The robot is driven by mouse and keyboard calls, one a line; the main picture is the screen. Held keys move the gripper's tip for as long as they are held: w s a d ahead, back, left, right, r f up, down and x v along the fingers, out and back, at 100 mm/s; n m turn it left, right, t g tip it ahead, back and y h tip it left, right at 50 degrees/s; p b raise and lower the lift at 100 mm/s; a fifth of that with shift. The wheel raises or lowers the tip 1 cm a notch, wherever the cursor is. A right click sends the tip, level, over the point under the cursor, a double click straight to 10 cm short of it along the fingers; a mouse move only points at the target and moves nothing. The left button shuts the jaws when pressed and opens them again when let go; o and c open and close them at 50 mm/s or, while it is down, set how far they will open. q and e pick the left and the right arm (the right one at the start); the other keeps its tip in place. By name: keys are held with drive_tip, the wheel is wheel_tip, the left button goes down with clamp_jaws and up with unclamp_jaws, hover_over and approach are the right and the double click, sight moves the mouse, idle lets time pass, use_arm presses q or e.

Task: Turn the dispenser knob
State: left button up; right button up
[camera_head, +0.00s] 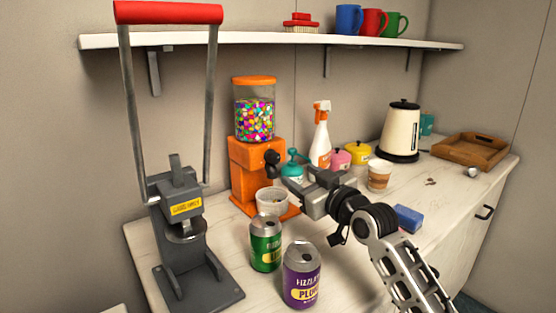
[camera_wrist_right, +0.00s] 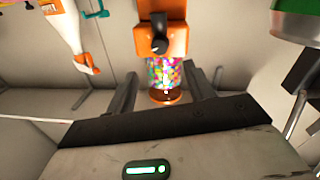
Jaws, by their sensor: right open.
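The dispenser (camera_head: 245,160) is an orange machine with a clear tank of colourful candy, standing on the counter below the shelf. Its black knob (camera_head: 271,157) sticks out at the front. In the right wrist view, which is upside down, the knob (camera_wrist_right: 159,30) shows against the orange body, beyond the fingers. My right gripper (camera_head: 286,181) is open and empty, just in front and to the right of the dispenser, slightly below the knob and apart from it. Its two spread fingers also show in the wrist view (camera_wrist_right: 163,82). My left gripper is out of view.
A white cup (camera_head: 272,200) stands below the dispenser's front. Green (camera_head: 265,243) and purple (camera_head: 302,275) cans stand nearer. A can crusher (camera_head: 183,220) is at left. A blue sponge (camera_head: 408,218) lies at right.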

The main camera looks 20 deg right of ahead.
sight(275, 159)
drive_tip(key=x, duration=1.1)
drive_tip(key=c, duration=1)
